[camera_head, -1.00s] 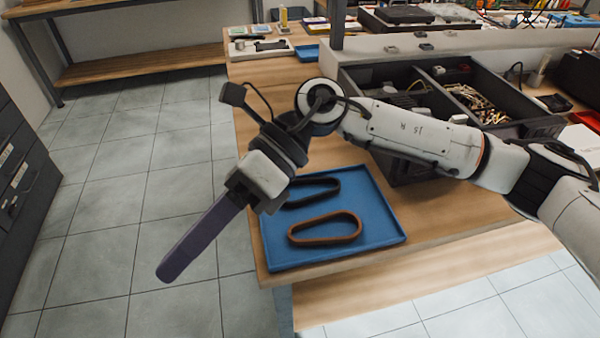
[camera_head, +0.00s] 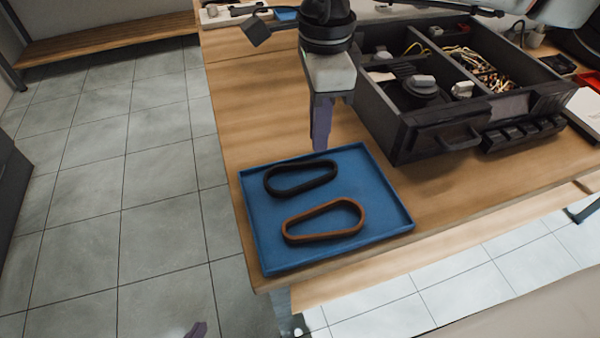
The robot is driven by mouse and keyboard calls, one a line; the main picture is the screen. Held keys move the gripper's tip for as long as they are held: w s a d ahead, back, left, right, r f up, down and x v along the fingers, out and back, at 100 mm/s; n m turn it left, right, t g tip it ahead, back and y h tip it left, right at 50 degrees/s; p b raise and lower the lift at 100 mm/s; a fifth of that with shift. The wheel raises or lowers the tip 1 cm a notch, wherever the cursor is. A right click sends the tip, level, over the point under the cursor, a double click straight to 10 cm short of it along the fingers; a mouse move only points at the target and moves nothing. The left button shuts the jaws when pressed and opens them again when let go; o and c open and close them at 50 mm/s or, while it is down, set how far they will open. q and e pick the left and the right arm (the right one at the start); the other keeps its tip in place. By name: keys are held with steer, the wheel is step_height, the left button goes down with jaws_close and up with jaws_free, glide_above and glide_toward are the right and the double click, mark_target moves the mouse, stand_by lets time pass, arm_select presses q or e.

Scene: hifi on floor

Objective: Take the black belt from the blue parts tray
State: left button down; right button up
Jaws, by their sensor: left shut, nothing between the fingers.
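The black belt (camera_head: 312,187) lies as a flat loop in the back part of the blue parts tray (camera_head: 382,214). A brown belt (camera_head: 322,237) lies in front of it in the same tray, apart from it. My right gripper (camera_head: 320,148) points down just behind the tray's back edge, close to the black belt and not around it. Its fingers are seen edge-on, so their opening is hidden. Only the tip of my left gripper (camera_head: 197,331) shows at the bottom edge, over the floor, shut and empty.
The tray sits at the front left corner of the wooden table (camera_head: 240,110). An open dark hi-fi case (camera_head: 400,140) with wires stands behind and right of it. Tiled floor lies to the left. A wooden bench (camera_head: 110,40) stands at the back left.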

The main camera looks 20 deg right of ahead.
mark_target(316, 160)
step_height(316, 160, down, 5)
steer(key=shift+s+a+r, duration=0.1)
jaws_close()
